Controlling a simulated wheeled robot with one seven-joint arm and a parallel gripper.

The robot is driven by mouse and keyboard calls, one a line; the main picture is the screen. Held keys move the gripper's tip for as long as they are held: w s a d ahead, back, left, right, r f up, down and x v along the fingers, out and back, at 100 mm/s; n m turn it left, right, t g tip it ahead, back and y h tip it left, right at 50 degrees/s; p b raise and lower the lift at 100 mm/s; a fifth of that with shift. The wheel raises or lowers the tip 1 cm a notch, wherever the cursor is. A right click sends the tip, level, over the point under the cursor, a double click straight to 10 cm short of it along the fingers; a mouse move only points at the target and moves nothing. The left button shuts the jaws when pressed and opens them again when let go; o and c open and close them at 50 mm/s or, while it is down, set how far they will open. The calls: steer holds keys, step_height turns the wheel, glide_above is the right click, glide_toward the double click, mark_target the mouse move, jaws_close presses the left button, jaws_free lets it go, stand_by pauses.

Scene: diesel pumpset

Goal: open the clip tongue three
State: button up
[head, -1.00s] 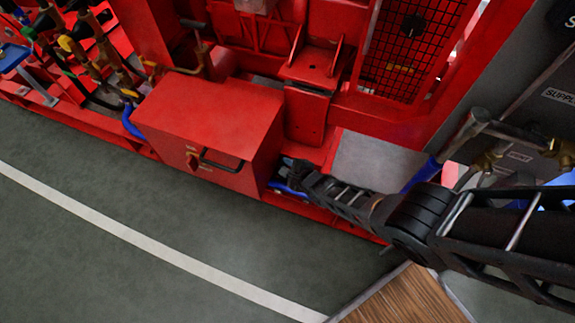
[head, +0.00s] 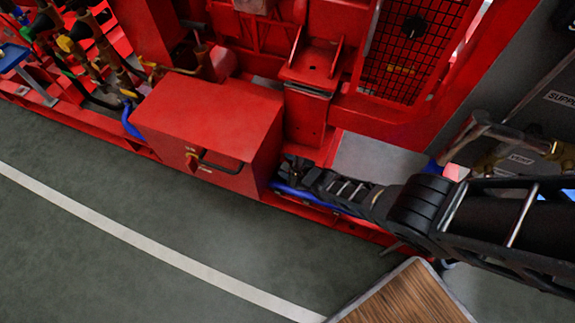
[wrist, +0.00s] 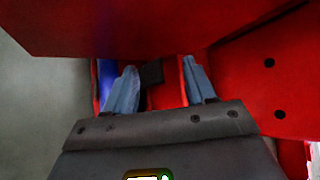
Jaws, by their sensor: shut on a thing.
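In the wrist view my gripper (wrist: 160,66) has its two blue-grey fingers some way apart, beside the underside of a red box. A small dark block (wrist: 151,72) shows between them, and the gripper is shut on it. It may be clip tongue three, but I cannot tell for sure. No other clip tongue can be made out. In the head view my gripper (head: 297,174) is low, at the right side of the red box (head: 207,125), where its tips are hard to see.
A blue pipe (head: 315,200) runs low along the red base frame beside my gripper, and shows left of the fingers in the wrist view (wrist: 107,82). The red box has a black handle (head: 220,165). A wooden top (head: 405,300) stands at the front. The grey floor is clear at left.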

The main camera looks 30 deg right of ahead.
steer(key=shift+w+d+r, duration=0.15)
steer(key=shift+d, duration=0.25)
steer(key=shift+w+d+r, duration=0.1)
steer(key=shift+d, duration=0.3)
steer(key=shift+o, duration=0.2)
steer(key=shift+s+r+p, duration=0.25)
steer(key=shift+p, duration=0.4)
steer(key=p+v, duration=0.6)
steer(key=shift+s+a+f, duration=0.1)
steer(key=shift+s+a, duration=0.1)
steer(key=shift+a, duration=0.2)
steer(key=shift+c, duration=0.2)
steer(key=shift+s+a+p, duration=0.15)
steer(key=shift+s+p, duration=0.2)
steer(key=shift+s, duration=0.3)
